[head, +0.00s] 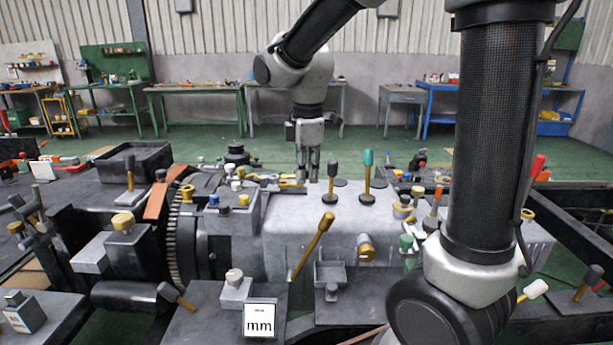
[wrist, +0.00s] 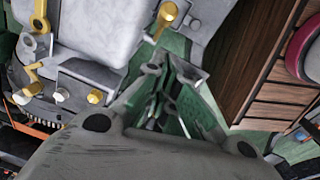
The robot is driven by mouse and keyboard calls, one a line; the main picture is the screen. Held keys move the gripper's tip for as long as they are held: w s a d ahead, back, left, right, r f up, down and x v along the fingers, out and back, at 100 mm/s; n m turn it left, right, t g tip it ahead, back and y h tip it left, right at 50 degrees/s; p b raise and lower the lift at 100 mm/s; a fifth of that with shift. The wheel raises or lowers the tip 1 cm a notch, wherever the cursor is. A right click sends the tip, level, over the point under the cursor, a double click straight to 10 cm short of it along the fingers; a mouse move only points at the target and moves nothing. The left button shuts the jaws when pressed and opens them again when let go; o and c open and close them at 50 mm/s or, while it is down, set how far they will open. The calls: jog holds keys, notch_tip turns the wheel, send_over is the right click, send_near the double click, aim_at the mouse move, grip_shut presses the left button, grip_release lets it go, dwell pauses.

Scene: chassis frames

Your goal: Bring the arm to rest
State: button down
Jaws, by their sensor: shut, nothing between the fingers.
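My gripper (head: 308,172) hangs pointing down in the middle of the head view, just behind the grey machine housing (head: 295,225). Its fingers are shut with nothing between them. In the wrist view my gripper (wrist: 168,100) shows at the centre, its fingers close together over green floor. My arm reaches down from the top of the head view, and a large dark link of it covers the right part of the machine.
Levers with dark (head: 332,170) and green (head: 367,160) knobs stand on the housing close to my gripper. A black tray (head: 135,160) lies at left. Green workbenches (head: 197,90) line the far wall, with open green floor in between. A wooden slatted surface (wrist: 262,65) shows in the wrist view.

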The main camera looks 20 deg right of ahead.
jog(key=s+d+r+m+t, duration=0.2)
jog(key=s+d+m, duration=0.3)
jog(key=s+m, duration=0.2)
jog(key=s+d+r+m+t, duration=0.1)
jog(key=s+d+r+m, duration=0.2)
jog(key=s+d+m, duration=0.2)
jog(key=s+m, duration=0.3)
jog(key=s, duration=0.4)
jog(key=shift+s+d+m+t, duration=0.25)
jog(key=shift+d+m+t, duration=0.05)
jog(key=shift+d+t, duration=0.1)
